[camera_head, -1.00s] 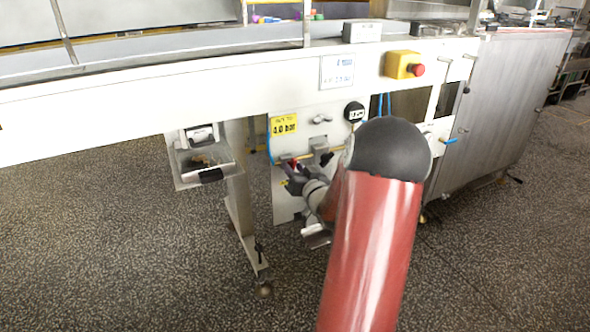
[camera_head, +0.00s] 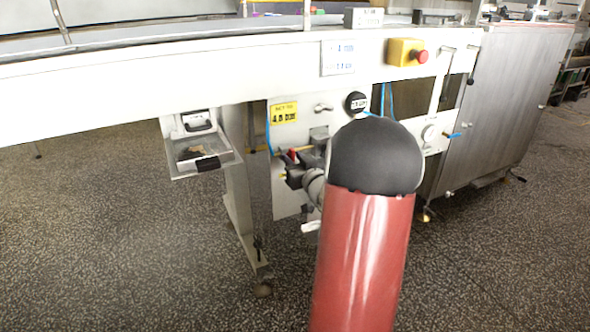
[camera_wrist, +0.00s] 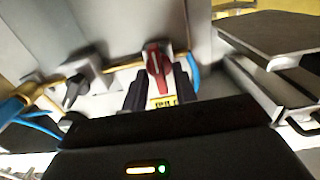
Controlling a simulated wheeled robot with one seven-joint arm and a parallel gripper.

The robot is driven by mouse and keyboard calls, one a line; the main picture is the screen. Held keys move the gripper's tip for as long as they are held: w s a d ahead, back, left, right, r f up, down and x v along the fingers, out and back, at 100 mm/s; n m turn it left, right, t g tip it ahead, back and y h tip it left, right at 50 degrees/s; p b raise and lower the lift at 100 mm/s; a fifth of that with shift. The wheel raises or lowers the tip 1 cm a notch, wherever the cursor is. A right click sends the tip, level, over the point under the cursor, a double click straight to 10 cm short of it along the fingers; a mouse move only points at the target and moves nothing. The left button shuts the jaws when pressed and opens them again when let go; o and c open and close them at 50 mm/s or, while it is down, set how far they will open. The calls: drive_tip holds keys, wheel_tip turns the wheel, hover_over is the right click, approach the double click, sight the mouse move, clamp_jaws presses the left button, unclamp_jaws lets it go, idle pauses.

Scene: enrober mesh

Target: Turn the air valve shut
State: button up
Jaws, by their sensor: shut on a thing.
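The air valve's red handle (camera_wrist: 158,65) shows in the wrist view, between the two dark fingers of my gripper (camera_wrist: 153,90). The fingers are shut on it from both sides. In the head view a small red part of the handle (camera_head: 293,154) shows on the white panel (camera_head: 285,200), below the yellow pressure label (camera_head: 284,113). My gripper (camera_head: 290,170) is at the handle there, partly blurred. My own arm hides the right part of the panel.
A black round gauge (camera_head: 356,102) and a yellow box with a red button (camera_head: 407,53) are above right. A dark knob (camera_wrist: 75,88) is left of the handle in the wrist view. A small metal tray (camera_head: 203,161) juts out left. The speckled floor in front is clear.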

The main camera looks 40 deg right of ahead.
idle(0.3)
drive_tip(key=o, duration=0.6)
drive_tip(key=v, duration=0.7)
drive_tip(key=shift+s, duration=0.4)
